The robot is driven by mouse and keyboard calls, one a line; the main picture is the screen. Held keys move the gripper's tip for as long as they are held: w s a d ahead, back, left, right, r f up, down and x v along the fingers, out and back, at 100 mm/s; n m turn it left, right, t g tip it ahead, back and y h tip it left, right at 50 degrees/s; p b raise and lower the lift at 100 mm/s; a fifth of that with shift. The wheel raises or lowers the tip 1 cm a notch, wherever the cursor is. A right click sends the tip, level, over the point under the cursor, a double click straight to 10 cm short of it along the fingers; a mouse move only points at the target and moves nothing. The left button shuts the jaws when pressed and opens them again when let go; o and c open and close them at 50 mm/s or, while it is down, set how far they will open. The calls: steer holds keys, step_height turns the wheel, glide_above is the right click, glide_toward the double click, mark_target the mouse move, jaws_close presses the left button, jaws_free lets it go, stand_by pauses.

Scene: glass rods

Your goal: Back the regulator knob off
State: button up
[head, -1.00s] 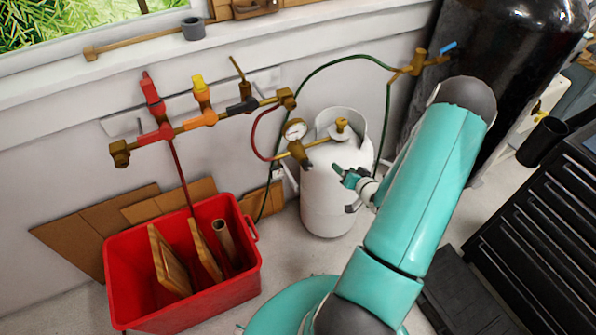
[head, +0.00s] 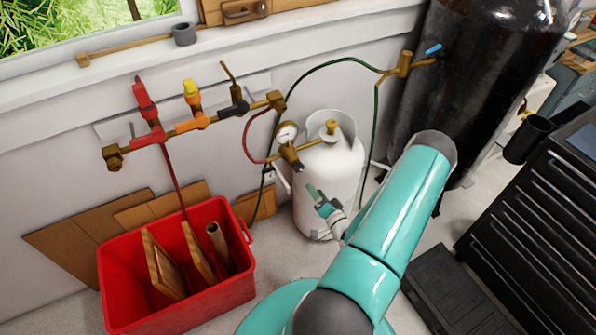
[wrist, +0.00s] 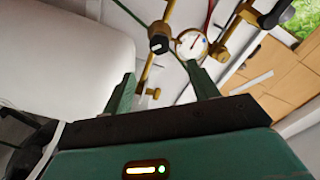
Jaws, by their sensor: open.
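The regulator knob (wrist: 158,44) is a small black knob with a white mark, on the brass regulator in the wrist view. A round white gauge (wrist: 190,43) sits just right of it. In the head view the brass regulator (head: 291,155) is beside the white gas cylinder (head: 328,180), with the gauge (head: 287,132) above; the knob is too small to make out clearly. My gripper (head: 318,197) is in front of the cylinder, below and right of the regulator. In the wrist view its two green fingers (wrist: 160,70) are apart and empty, with the knob beyond the gap between them.
A brass manifold (head: 190,126) with red, yellow and black valves runs along the wall. A green hose (head: 332,66) arches to a tall dark cylinder (head: 455,85). A red bin (head: 178,309) stands at lower left, a black drawer cabinet (head: 535,220) at right.

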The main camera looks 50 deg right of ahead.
mark_target(300, 169)
steer(key=x, duration=1.1)
steer(key=shift+w+d, duration=0.15)
steer(key=shift+w, duration=0.1)
steer(key=shift+c, duration=0.5)
steer(key=c, duration=0.9)
steer(key=shift+n, duration=0.3)
steer(key=n, duration=0.4)
steer(key=shift+n, duration=2)
